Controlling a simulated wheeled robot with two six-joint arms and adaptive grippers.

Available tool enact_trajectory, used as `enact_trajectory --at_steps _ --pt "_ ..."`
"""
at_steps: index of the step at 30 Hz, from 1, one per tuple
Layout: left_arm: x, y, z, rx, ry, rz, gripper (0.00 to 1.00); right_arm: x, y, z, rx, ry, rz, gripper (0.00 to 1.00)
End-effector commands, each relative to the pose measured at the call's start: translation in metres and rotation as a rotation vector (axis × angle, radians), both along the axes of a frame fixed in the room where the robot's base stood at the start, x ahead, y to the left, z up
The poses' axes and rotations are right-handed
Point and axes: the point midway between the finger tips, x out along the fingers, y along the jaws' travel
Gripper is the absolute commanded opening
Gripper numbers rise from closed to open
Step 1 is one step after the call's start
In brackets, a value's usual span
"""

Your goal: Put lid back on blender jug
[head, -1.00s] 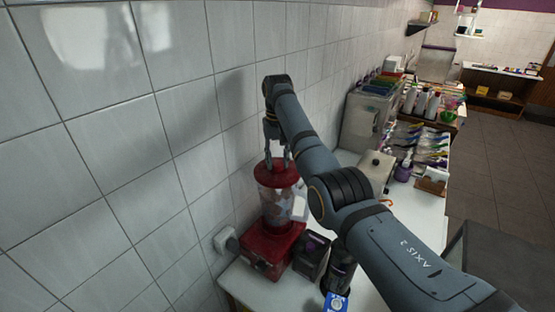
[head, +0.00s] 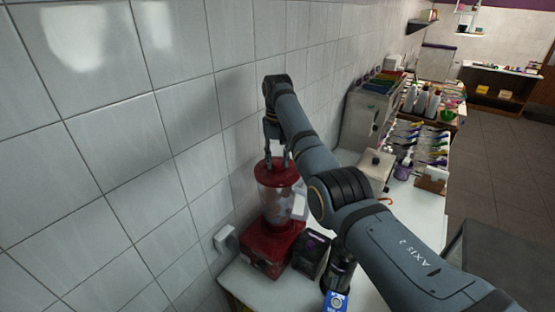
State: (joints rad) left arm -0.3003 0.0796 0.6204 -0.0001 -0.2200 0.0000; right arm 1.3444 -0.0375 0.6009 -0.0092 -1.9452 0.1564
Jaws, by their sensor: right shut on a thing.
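The blender has a clear jug (head: 276,203) on a red base (head: 268,247), upright at the near left corner of the white counter. The red lid (head: 277,172) sits at the top of the jug, and I see no clear gap between them. My right gripper (head: 278,157) comes down from above, with its fingers shut on the top of the lid. The fingertips' exact grip is too small to make out. My left gripper is out of view.
Dark containers (head: 311,254) stand close right of the base, with a blue-and-white item (head: 336,301) in front. The tiled wall is close on the left. A metal appliance (head: 366,122) and bottles stand farther back. My right arm covers part of the counter (head: 432,222).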

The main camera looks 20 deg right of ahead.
Motion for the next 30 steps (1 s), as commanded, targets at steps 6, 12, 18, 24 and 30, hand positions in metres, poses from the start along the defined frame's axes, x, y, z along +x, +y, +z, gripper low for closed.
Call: enact_trajectory --at_steps 6,12,18,24,30 --pt "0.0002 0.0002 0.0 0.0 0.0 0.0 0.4 0.0 0.0002 0.0002 0.0 0.0 0.0 0.44" --pt "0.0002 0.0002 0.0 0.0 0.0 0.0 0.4 0.0 0.0002 0.0001 0.0 0.0 0.0 0.6" --pt "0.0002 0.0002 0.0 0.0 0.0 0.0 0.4 -0.0001 0.0002 -0.0002 0.0 0.0 0.0 0.68" --pt "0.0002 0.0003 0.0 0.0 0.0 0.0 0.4 -0.0001 0.0002 -0.0002 0.0 0.0 0.0 0.83" --pt "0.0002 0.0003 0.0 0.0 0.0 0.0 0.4 0.0 0.0001 0.0001 0.0 0.0 0.0 0.83"
